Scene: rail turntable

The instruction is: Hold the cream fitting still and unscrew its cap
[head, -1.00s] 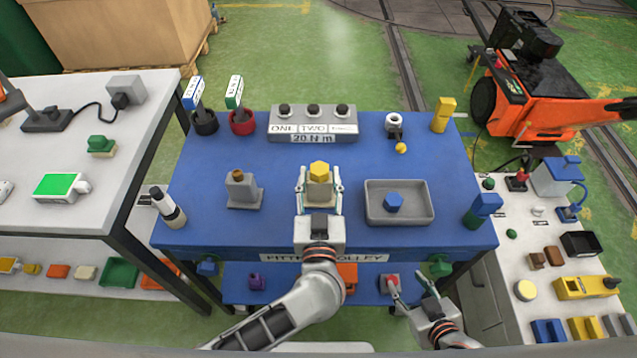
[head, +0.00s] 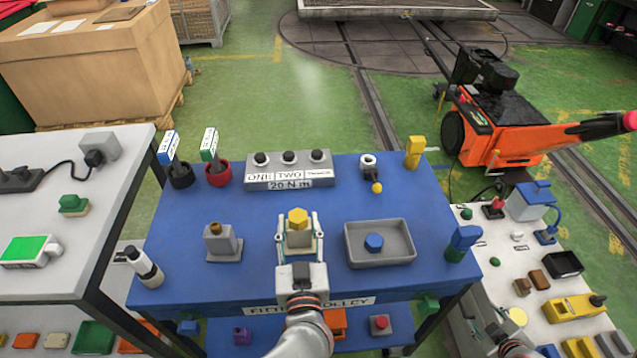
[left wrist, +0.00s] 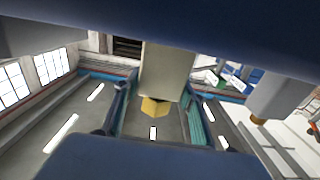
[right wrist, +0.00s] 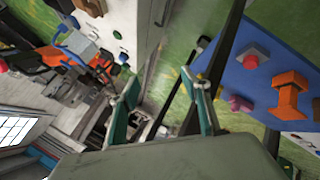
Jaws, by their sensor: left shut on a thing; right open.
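The cream fitting (head: 300,239) stands upright on the blue trolley top, with its yellow six-sided cap (head: 298,217) on top. My left gripper (head: 299,226) is shut on the fitting's body, one finger on each side, below the cap. The left wrist view shows the cream body (left wrist: 166,72) between the fingers and the yellow cap (left wrist: 155,108) at its end. My right gripper (right wrist: 160,103) is open and empty, off the trolley's front right corner. In the head view it is partly cut off at the bottom edge.
A grey block with a brown cap (head: 222,242) stands left of the fitting. A grey tray (head: 352,258) holding a blue hexagonal piece (head: 374,242) lies to its right. A grey button box (head: 290,177) is behind. A blue-and-green piece (head: 461,243) stands at the right edge.

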